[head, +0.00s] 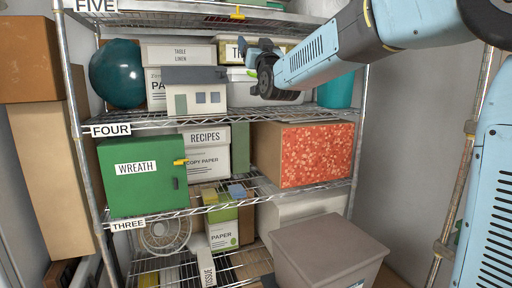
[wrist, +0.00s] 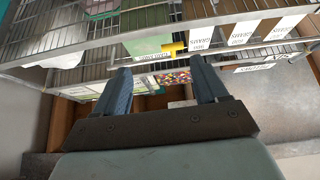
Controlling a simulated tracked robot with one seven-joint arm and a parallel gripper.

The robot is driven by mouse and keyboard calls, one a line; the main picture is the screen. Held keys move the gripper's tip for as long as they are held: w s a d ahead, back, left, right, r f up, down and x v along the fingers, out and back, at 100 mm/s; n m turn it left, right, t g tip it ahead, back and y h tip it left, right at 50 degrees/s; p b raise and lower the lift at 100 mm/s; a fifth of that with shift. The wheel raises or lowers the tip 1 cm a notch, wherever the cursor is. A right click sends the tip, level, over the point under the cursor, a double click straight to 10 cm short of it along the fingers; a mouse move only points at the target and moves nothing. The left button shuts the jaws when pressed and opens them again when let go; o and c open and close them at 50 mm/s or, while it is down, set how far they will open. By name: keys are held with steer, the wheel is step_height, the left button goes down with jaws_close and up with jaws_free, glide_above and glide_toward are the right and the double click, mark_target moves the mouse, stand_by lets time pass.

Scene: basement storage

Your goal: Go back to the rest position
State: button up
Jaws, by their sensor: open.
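My gripper (head: 262,68) is at the end of my light blue arm, in front of the upper part of the wire shelf rack (head: 150,120), at the height of the shelf labelled FOUR. In the wrist view, the two blue fingers of my gripper (wrist: 162,78) stand apart with nothing held between them. Part of the gripper is seen edge-on in the head view. Boxes on the shelf behind it are partly hidden by my arm.
A model house (head: 196,97) and teal ball (head: 117,74) stand on shelf FOUR. A green WREATH box (head: 142,174) and red-speckled box (head: 316,155) sit below. A grey lidded bin (head: 328,252) stands in front. Brown boxes (head: 40,150) stand left; a bare wall (head: 400,150) is right.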

steer(key=s+d+f+m+g+h, duration=0.1)
steer(key=s+d+f+g+h, duration=0.25)
steer(key=d+f, duration=0.45)
steer(key=s+d+f+m+g+h, duration=0.1)
steer(key=s+d+f+g, duration=0.3)
steer(key=s+f, duration=0.4)
steer(key=s+d+f+m+g+h, duration=0.1)
steer(key=s+d+f+g+h, duration=0.1)
steer(key=s+d+f+g, duration=0.3)
steer(key=s+d+f+g+h, duration=0.2)
steer(key=s+d+f+g, duration=0.3)
steer(key=s+f, duration=0.8)
steer(key=s+d, duration=0.2)
steer(key=s, duration=0.5)
steer(key=shift+m, duration=0.4)
